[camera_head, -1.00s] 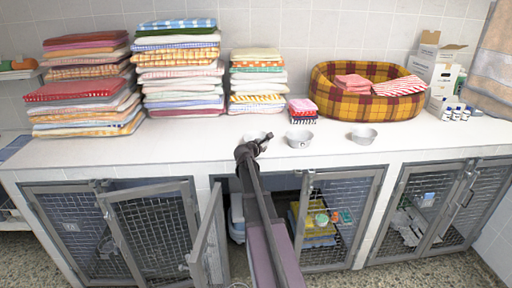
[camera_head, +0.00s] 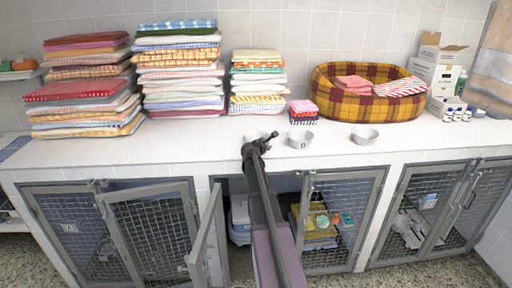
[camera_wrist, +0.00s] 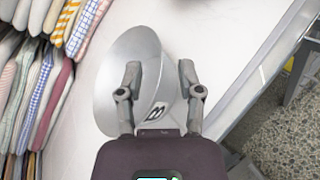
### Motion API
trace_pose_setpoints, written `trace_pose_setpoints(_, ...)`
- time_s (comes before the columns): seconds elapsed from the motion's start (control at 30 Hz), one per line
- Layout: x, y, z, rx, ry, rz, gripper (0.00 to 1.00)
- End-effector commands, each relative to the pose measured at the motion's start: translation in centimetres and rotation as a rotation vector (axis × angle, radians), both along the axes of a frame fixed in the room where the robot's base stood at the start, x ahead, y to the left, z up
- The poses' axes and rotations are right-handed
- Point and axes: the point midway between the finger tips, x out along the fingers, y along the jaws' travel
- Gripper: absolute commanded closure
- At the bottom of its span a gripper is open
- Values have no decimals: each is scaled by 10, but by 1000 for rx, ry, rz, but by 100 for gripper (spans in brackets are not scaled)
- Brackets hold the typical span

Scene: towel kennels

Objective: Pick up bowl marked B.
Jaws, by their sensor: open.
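The bowl marked B (camera_wrist: 112,85) is a pale metal bowl on the white counter; its black B label shows in the wrist view. In the head view only part of this bowl (camera_head: 252,136) shows, behind my gripper (camera_head: 268,141). In the wrist view my gripper (camera_wrist: 160,68) is open. One finger overlaps the bowl's interior and the other lies just right of its outer wall, so the labelled wall shows between them. Whether either finger touches the bowl, I cannot tell.
Two more metal bowls, one lettered (camera_head: 300,140) and one plain-looking (camera_head: 364,136), stand to the right. Folded towel stacks (camera_head: 180,70) and a plaid pet bed (camera_head: 345,105) stand behind. Cage doors (camera_head: 210,245) hang open below the counter (camera_head: 200,150).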

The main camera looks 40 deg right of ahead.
Motion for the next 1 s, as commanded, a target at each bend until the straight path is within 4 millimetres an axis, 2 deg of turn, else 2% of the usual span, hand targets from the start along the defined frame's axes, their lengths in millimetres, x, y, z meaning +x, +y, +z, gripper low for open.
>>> trace_pose_setpoints(0.03, 5, -7, -4, 0, 0, -1, 52)
trace_pose_setpoints(0.2, 11, -17, -7, 0, 1, 0, 52)
trace_pose_setpoints(0.8, 10, -18, -6, 0, 0, 0, 52)
trace_pose_setpoints(0.97, 10, -18, -6, 0, 0, 0, 100)
trace_pose_setpoints(1.0, 10, -18, -6, -1, 0, -1, 100)
